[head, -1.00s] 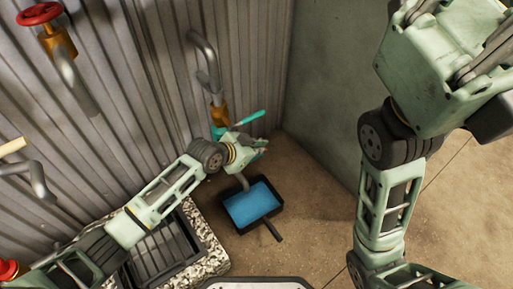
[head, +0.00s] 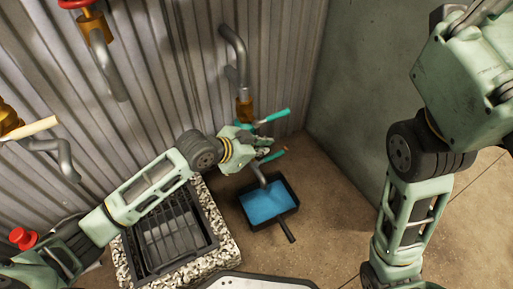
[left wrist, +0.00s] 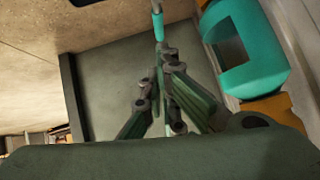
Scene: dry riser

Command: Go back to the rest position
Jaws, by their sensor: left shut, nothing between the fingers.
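My left gripper (head: 262,145) is shut and empty in the head view, close to the corner and in front of the lowest wall pipe. A valve with a teal handle (head: 276,116) is just beyond it, on an orange-brown fitting (head: 244,108). A second thin teal piece (head: 272,156) shows by the fingers. In the left wrist view, the closed fingers (left wrist: 160,95) point up the picture, with a teal rod (left wrist: 158,27) beyond their tips and a large teal part (left wrist: 250,50) at right. I cannot tell whether they touch. My right gripper is out of view.
A dark tray (head: 293,205) of blue liquid (head: 264,203) stands on the floor below the left gripper. A grated drain with a speckled rim (head: 222,247) lies to its left. Pipes and valves line the corrugated wall (head: 165,65). A green-grey wall (head: 350,90) closes the corner.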

